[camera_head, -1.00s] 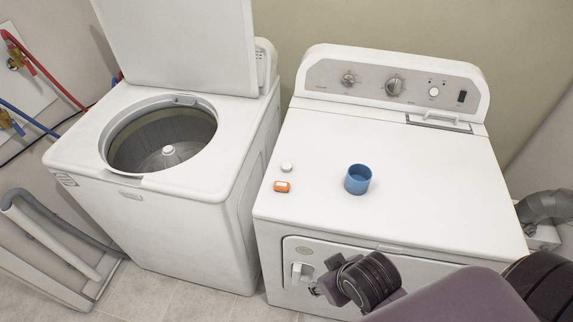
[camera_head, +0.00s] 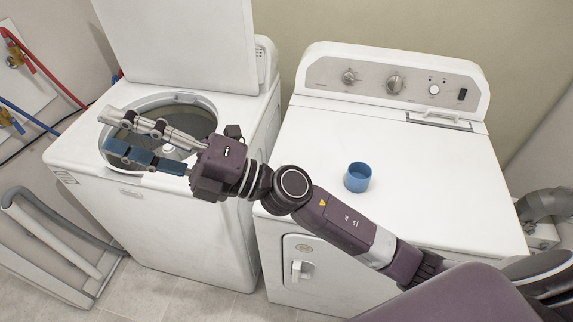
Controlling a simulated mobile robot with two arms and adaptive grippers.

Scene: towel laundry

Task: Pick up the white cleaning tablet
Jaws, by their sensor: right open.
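The white cleaning tablet does not show now; my right arm covers the front left part of the dryer top where a small white round thing lay earlier. My right gripper (camera_head: 106,132) is open, with its two fingers apart and nothing seen between them. It points left and appears over the front of the washer's open drum, well left of the dryer top. Its height above the washer is hard to tell. My left gripper is not in view.
A blue cup (camera_head: 358,177) stands on the dryer top (camera_head: 440,180), just beyond my right forearm. The washer (camera_head: 185,220) has its lid (camera_head: 180,45) raised. The dryer top right of the cup is clear.

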